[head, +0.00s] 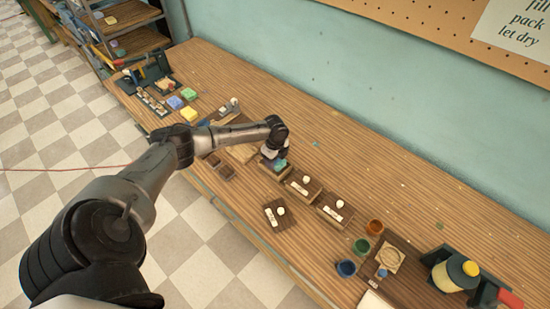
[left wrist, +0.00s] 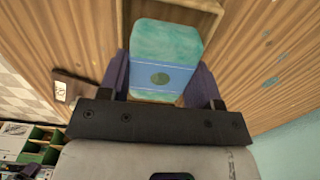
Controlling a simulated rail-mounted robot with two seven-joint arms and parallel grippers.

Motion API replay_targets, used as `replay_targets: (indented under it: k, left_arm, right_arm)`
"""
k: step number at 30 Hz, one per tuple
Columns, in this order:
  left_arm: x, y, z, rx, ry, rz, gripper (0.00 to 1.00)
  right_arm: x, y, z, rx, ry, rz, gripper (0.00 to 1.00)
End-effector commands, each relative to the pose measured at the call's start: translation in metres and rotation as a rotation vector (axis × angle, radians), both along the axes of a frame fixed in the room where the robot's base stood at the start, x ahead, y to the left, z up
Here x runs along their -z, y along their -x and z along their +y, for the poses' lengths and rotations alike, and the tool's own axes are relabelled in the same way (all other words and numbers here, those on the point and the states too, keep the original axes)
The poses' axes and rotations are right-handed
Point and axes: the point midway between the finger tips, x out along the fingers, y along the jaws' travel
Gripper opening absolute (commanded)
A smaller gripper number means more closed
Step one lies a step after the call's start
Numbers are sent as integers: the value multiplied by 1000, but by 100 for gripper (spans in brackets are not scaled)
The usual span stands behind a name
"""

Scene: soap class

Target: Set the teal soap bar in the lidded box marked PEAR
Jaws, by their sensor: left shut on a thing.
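The teal soap bar (left wrist: 166,42) has a blue band with a round mark. My left gripper (left wrist: 162,78) is shut on it, one finger on each side. In the head view the soap (head: 280,164) shows below my left gripper (head: 273,158), over an uncovered wooden box (head: 268,172). The box rim also shows behind the soap in the left wrist view (left wrist: 216,12). I cannot tell whether the soap is inside the rim. A dark lid (head: 270,217) with a white knob and label lies in front; its lettering is too small to read. My right gripper is not in view.
Two lidded boxes (head: 303,185) (head: 335,208) stand in a row to the right. Beyond are small coloured cups (head: 374,228) and a dark board (head: 408,266). Coloured soap bars (head: 188,94) lie at the left. The table behind the boxes is mostly clear.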

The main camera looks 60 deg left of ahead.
Motion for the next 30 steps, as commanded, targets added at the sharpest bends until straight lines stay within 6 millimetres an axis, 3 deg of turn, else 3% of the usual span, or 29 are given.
replay_targets:
  k: [30]
  left_arm:
    - [-1, 0, 0, 0, 0, -1, 32]
  right_arm:
    - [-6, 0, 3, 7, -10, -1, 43]
